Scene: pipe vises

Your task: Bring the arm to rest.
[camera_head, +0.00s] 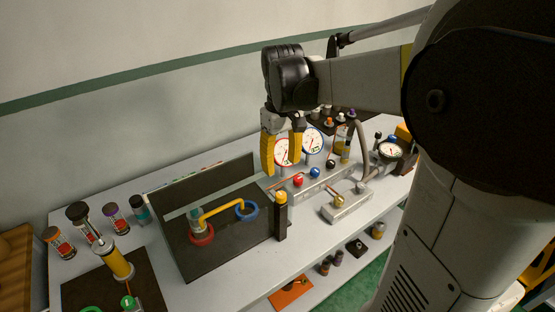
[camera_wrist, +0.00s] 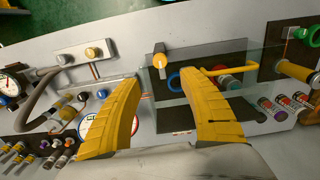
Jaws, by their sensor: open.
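My gripper (camera_head: 281,155) has yellow fingers and hangs above the bench, in front of the round gauges in the head view. In the wrist view my gripper (camera_wrist: 160,128) shows its two fingers spread wide, with nothing between them but the bench surface below. My arm reaches in from the right of the head view, with its forearm roughly level. The fingers appear apart from everything on the bench.
A dark board with a clear panel, a yellow pipe (camera_head: 222,206), a red ring (camera_head: 202,236) and a blue ring (camera_head: 247,210) stands left of my gripper. Two dial gauges (camera_head: 313,140) are behind it. A yellow cylinder (camera_head: 117,262) stands at the left.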

